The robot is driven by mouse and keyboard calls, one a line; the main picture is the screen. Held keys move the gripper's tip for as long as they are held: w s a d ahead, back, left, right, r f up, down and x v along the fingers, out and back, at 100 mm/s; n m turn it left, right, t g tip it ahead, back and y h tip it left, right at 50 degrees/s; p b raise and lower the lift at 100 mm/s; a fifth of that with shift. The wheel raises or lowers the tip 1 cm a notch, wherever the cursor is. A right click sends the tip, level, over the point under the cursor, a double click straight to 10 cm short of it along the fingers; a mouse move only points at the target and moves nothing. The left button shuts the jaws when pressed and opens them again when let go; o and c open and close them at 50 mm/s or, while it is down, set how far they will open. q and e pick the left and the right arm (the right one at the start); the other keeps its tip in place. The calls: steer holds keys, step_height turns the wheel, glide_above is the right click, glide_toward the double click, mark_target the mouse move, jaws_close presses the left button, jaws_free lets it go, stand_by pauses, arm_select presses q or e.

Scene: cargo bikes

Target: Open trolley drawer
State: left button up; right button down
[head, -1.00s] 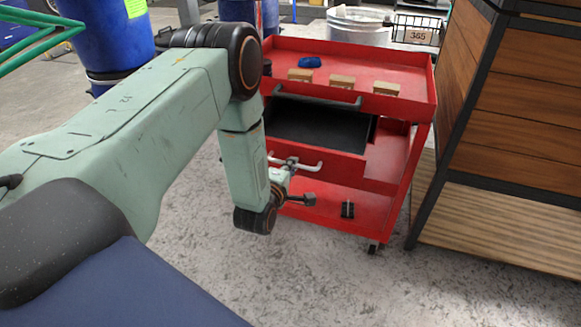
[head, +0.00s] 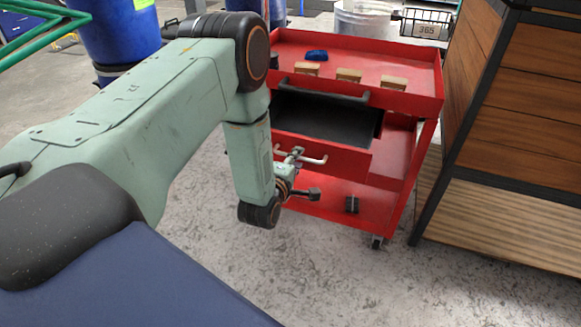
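A red trolley (head: 424,101) stands in the middle right of the head view. Its drawer (head: 335,160) is pulled out toward me, and the dark inside (head: 325,118) shows. A pale bar handle (head: 313,160) sits on the drawer front. My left gripper (head: 294,158) is at the left part of this handle. It is small and partly hidden by my wrist, so I cannot tell whether its fingers are closed around the bar. My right gripper is out of view.
Wooden blocks (head: 348,75) and a blue item (head: 316,55) lie on the trolley top. A wood-panelled box (head: 520,140) stands close on the right. Blue barrels (head: 120,30) stand behind left. Floor in front is clear.

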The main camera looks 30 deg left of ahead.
arm_select(q)
steer(key=v, duration=1.1)
steer(key=shift+s, duration=0.2)
steer(key=s+d+f+m+g+h, duration=0.3)
steer(key=s+d+f+m+g, duration=0.2)
steer(key=s+f+m+g, duration=0.45)
steer(key=s+d+f+m+g, duration=0.2)
steer(key=s+m, duration=0.3)
steer(key=s, duration=0.4)
steer(key=s+d+f+m+g, duration=0.2)
steer(key=s+m, duration=0.4)
steer(key=s, duration=0.3)
steer(key=shift+s+d+f+g+h, duration=0.2)
steer(key=shift+s+d+g+h, duration=0.1)
steer(key=shift+d+g, duration=0.45)
steer(key=shift+a+p, duration=0.2)
steer(key=shift+p, duration=0.15)
